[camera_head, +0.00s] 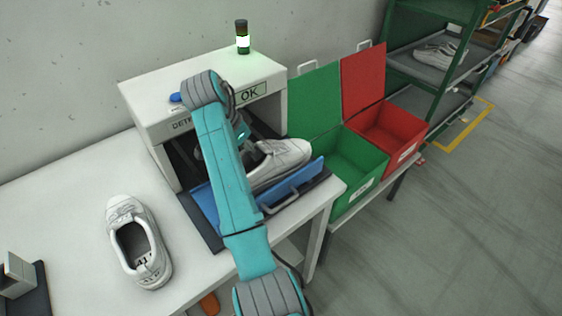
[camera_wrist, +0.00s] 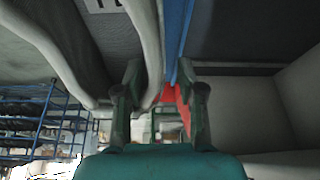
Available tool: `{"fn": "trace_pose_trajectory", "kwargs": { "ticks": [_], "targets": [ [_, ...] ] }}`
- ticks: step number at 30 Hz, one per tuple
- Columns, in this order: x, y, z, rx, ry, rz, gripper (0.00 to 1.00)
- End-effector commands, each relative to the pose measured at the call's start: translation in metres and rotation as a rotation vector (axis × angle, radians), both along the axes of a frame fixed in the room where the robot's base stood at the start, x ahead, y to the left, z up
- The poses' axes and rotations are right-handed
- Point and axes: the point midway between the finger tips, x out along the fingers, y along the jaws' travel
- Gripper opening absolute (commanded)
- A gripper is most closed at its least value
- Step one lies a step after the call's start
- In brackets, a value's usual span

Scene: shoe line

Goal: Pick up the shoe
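A white shoe (camera_head: 282,160) sits in the blue tray (camera_head: 308,176) at the mouth of the detector box. In the wrist view its pale side wall (camera_wrist: 147,40) runs down toward the space between my fingers. My gripper (camera_wrist: 160,98) is open, its two fingers well apart. The left finger overlaps the shoe's dark opening and the right finger lies past the blue tray edge. I cannot tell whether either finger touches the shoe. In the head view my arm hides most of the gripper and part of the shoe. A second white shoe (camera_head: 122,216) lies on the table at left.
Green (camera_head: 345,190) and red (camera_head: 412,136) open bins stand to the right. A green rack (camera_head: 405,62) holds shoes at back right. The white table (camera_head: 65,200) has free room at left.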

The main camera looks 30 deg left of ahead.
Motion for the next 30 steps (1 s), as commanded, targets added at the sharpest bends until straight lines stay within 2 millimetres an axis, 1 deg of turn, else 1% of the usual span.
{"fn": "trace_pose_trajectory", "kwargs": {
  "ticks": [1,3,9,11,12,14,27,30],
  "targets": [
    [-0.0039,0.0022,-0.0044,-0.001,0.000,0.002,0.39],
    [-0.0060,0.0037,-0.0065,0.000,0.000,0.001,0.39],
    [-0.0059,0.0037,-0.0067,0.000,0.000,0.001,0.39],
    [-0.0057,0.0035,-0.0067,0.000,0.000,0.001,0.23],
    [-0.0057,0.0035,-0.0067,0.000,0.000,0.001,0.14],
    [-0.0056,0.0035,-0.0067,0.000,0.000,0.001,0.00],
    [-0.0051,0.0034,-0.0056,0.001,0.000,0.000,0.00],
    [-0.0014,0.0012,-0.0009,0.001,-0.001,-0.001,0.00]
  ]
}}
